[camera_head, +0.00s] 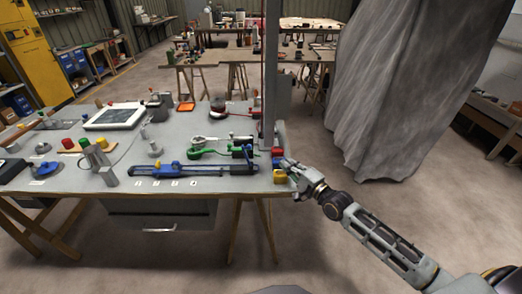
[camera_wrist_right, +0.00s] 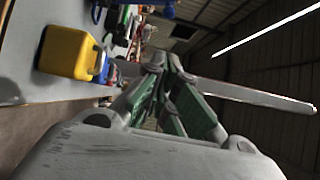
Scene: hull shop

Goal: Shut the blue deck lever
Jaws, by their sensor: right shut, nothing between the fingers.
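A long blue bar-like fixture (camera_head: 215,170) with a yellow knob (camera_head: 156,166) lies along the front of the grey worktable (camera_head: 105,186). A smaller blue piece (camera_head: 40,173) with a grey top sits at the table's left front. I cannot tell for certain which is the deck lever. My right gripper (camera_head: 287,164) is shut and empty just off the table's right front corner, beside a yellow block (camera_head: 280,177) and apart from both blue fixtures. Its closed fingers (camera_wrist_right: 163,62) show in the wrist view, with the yellow block (camera_wrist_right: 68,52) to their left. My left gripper is out of view.
Green (camera_head: 205,153) and white (camera_head: 205,140) handled fixtures lie behind the blue bar. A grey upright post (camera_head: 270,80) rises at the table's right side. A draped grey sheet (camera_head: 400,90) hangs right. Floor in front is clear.

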